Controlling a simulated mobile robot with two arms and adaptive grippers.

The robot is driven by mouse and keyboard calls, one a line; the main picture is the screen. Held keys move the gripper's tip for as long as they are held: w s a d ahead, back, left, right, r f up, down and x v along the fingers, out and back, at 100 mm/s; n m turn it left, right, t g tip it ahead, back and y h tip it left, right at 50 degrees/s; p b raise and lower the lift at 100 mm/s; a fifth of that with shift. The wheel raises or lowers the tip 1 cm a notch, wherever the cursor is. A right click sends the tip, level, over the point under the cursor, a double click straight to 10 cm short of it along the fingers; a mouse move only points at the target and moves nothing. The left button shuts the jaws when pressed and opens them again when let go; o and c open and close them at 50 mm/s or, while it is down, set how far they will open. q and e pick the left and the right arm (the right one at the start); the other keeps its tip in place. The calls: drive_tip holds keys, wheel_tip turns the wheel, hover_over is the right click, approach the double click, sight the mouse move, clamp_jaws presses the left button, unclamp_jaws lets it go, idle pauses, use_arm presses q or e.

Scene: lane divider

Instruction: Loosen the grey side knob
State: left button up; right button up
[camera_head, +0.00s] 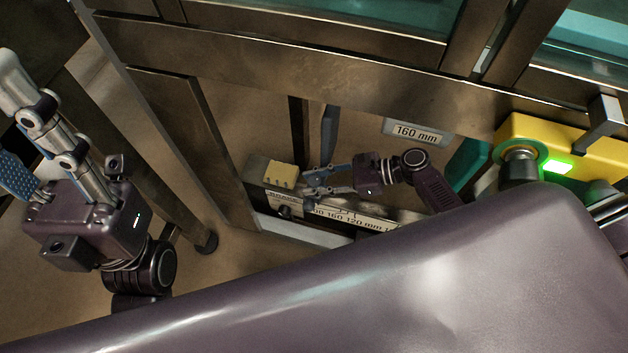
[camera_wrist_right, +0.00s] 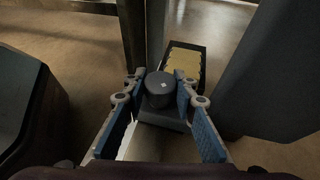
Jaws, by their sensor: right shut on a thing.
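The grey side knob (camera_wrist_right: 159,90) is a dark round cap with a small white mark, on a dark block, in the right wrist view. My right gripper (camera_wrist_right: 161,88) has its two blue-padded fingers around it, one on each side, and is shut on it. In the head view my right gripper (camera_head: 308,182) reaches left to the scale rail, beside the yellow block; the knob is hard to make out there between the fingers. My left gripper (camera_head: 14,124) is at the far left of the head view, its fingers spread apart and empty, away from the rail.
The scale rail (camera_head: 352,217) carries millimetre numbers and a BRAKE label. A yellow block (camera_head: 281,174) sits at its left end. A 160 mm sign (camera_head: 416,132) hangs behind. A yellow housing (camera_head: 540,130) with a green light stands at right. Metal frame posts and beams surround the rail.

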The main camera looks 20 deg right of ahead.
drive_tip(key=shift+f, duration=0.1)
drive_tip(key=o, duration=1.2)
